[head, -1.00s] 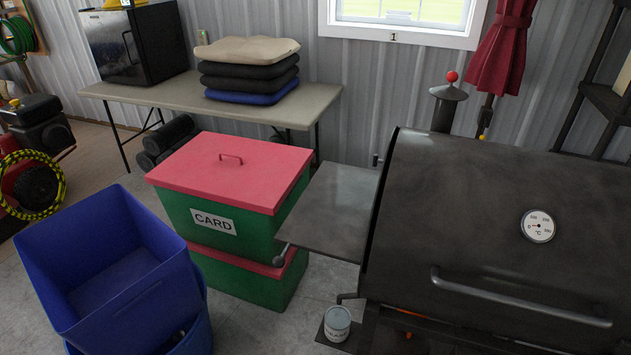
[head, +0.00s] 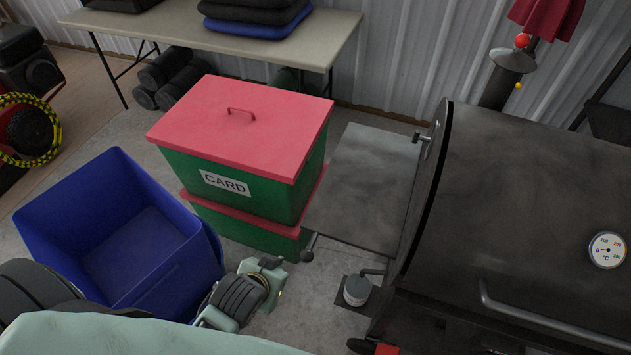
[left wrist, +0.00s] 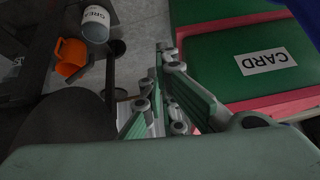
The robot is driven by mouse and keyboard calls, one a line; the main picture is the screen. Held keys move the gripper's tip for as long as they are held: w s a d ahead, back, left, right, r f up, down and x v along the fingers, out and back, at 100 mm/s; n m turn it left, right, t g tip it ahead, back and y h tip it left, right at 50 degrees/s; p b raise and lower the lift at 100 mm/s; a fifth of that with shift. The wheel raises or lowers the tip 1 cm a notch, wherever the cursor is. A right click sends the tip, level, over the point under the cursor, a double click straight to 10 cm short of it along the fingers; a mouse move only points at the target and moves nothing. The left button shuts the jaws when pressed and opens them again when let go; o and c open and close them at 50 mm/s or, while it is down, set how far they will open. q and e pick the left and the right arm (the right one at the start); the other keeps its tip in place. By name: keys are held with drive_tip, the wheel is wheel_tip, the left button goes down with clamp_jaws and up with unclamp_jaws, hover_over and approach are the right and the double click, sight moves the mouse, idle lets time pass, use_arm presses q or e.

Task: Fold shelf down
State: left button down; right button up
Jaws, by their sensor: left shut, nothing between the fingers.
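The shelf (head: 365,190) is a grey metal plate on the left side of the black grill (head: 530,200). It sticks out roughly level from the grill, next to the red-lidded boxes. A round-ended knob (head: 309,246) shows at its front left corner. My left gripper (head: 264,274) is low in front of the boxes, left of the knob and apart from it in the picture. In the left wrist view its fingers (left wrist: 166,52) are together with nothing between them. I cannot clearly make out the shelf there. My right gripper is in neither view.
Stacked green boxes with a red lid (head: 230,115) stand left of the shelf. A blue bin (head: 75,205) is beside my left arm. A small can (head: 356,290) sits below the grill's left end; an orange mug (left wrist: 70,57) shows in the wrist view.

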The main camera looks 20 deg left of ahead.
use_arm(q)
wheel_tip(320, 180, up, 10)
drive_tip(key=t+p, duration=0.1)
wheel_tip(320, 180, up, 6)
drive_tip(key=t+h+p, duration=0.1)
drive_tip(key=t+p, duration=0.1)
drive_tip(key=t, duration=0.6)
hover_over(315, 198)
drive_tip(key=shift+s+r+n, duration=0.15)
drive_tip(key=shift+s+n, duration=0.15)
drive_tip(key=shift+s, duration=0.05)
drive_tip(key=f, duration=0.3)
drive_tip(key=shift+w+f+b, duration=0.25)
drive_tip(key=shift+w+b, duration=0.05)
drive_tip(key=shift+w, duration=0.05)
drive_tip(key=shift+f, duration=0.5)
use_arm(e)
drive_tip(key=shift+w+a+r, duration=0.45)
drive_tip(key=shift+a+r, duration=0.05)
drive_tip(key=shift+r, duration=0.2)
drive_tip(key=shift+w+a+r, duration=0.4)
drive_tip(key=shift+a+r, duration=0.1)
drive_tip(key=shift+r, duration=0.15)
